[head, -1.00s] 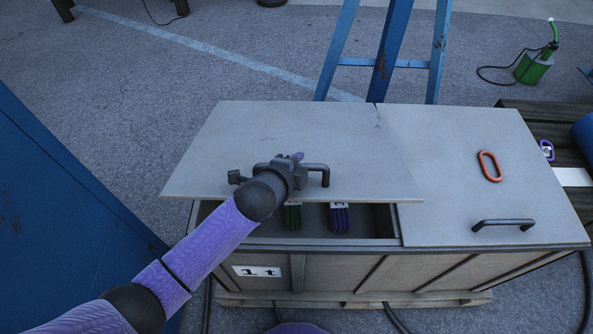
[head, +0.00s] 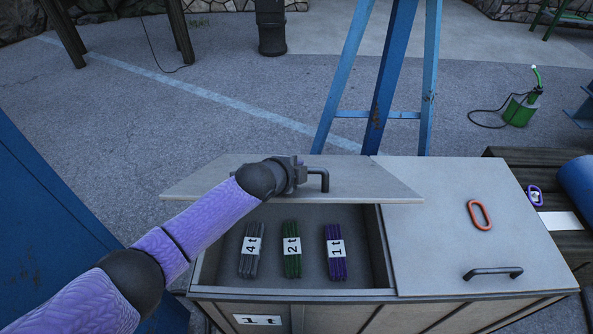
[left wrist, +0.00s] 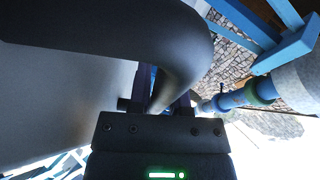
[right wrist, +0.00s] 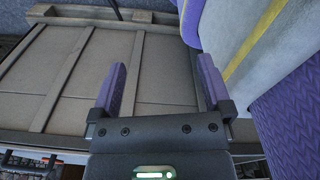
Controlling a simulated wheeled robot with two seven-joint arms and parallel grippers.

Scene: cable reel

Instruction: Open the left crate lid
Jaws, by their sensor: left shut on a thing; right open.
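The left crate lid (head: 370,184) is a grey panel, tilted up with its front edge raised well clear of the crate (head: 290,309). My left gripper (head: 300,172) is shut on the lid's dark handle (head: 323,178); the handle also looms large in the left wrist view (left wrist: 120,38). Inside the open left compartment lie three labelled bundles: a grey 4 t bundle (head: 249,262), a green 2 t bundle (head: 292,263) and a purple 1 t bundle (head: 336,263). My right gripper (right wrist: 160,85) is open and empty, in front of the crate's slatted wooden side (right wrist: 80,65).
The right crate lid (head: 430,230) is flat and closed, with a dark handle (head: 492,272) and an orange ring (head: 479,215) on it. A blue stand (head: 378,100) rises close behind the crate. A blue panel (head: 50,220) stands at the left.

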